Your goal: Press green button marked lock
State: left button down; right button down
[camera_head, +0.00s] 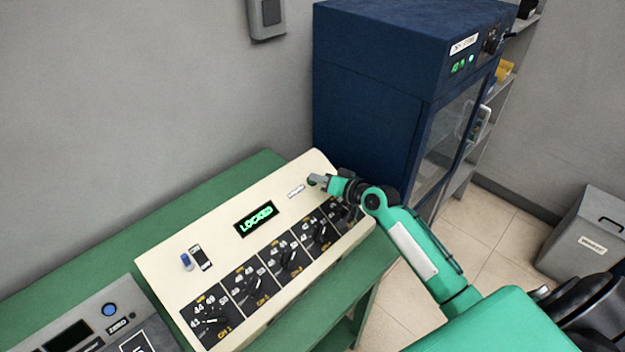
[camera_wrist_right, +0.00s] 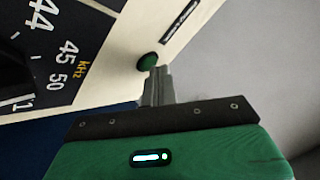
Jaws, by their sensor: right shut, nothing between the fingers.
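The cream control panel (camera_head: 160,262) stands on a green bench, and its display (camera_head: 256,218) reads LOCKED in green. In the head view my right gripper (camera_head: 313,180) is at the panel's upper right, hiding most of the button. My left gripper is not in view.
Several black dial plates (camera_head: 206,318) line the panel's front. A blue cabinet (camera_head: 365,110) stands close behind my right arm. The green bench (camera_head: 75,262) carries a grey device (camera_head: 95,312) at the lower left. A grey bin (camera_head: 590,235) is at the far right.

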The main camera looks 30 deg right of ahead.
jog(key=shift+s+r, duration=0.2)
jog(key=shift+r, duration=0.1)
jog(key=shift+r+p, duration=0.1)
jog(key=shift+p, duration=0.2)
jog(key=s+r+p, duration=0.2)
jog(key=r+p, duration=0.1)
jog(key=s+d+r+p, duration=0.1)
jog(key=r, duration=0.1)
dwell(0.8)
